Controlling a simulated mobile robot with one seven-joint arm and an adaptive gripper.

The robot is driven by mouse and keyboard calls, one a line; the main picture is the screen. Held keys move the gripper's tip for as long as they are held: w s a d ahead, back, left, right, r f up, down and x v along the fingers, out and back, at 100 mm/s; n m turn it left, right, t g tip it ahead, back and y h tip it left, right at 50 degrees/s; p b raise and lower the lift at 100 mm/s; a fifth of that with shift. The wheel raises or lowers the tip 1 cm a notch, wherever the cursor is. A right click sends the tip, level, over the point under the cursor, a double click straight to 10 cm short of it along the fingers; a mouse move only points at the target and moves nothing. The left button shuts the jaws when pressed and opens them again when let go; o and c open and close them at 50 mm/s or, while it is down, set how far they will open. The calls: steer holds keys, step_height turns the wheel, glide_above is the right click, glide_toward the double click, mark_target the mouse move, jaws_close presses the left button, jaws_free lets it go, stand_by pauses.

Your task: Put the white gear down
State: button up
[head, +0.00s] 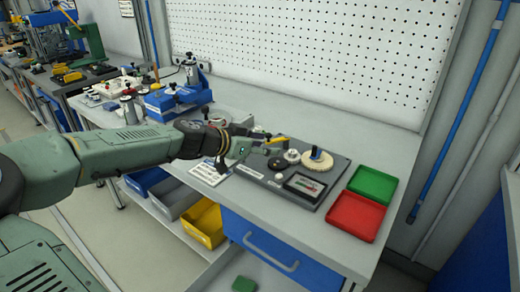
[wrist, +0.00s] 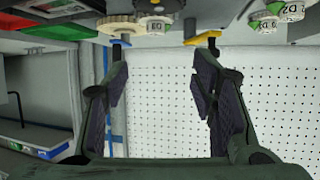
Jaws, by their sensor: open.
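The white gear (head: 317,160) is cream-coloured and lies flat on a dark grey plate (head: 308,192), with a blue piece (head: 316,153) above its middle. It also shows at the top of the wrist view (wrist: 106,27), beyond the left finger. My gripper (head: 262,147) is left of the gear in the head view. In the wrist view my gripper (wrist: 163,46) has its fingers wide apart and nothing between them. Blue and yellow pieces show at the fingertips. I cannot tell whether a finger touches the gear.
A grey gear (wrist: 157,24) and a silver hub (head: 292,155) sit beside the white gear. Red (head: 355,216) and green (head: 374,184) trays lie to the right. A pegboard (head: 320,50) stands behind the bench. A blue fixture (head: 178,98) stands at the left.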

steer(key=shift+s+a+r, duration=0.25)
steer(key=shift+a, duration=0.1)
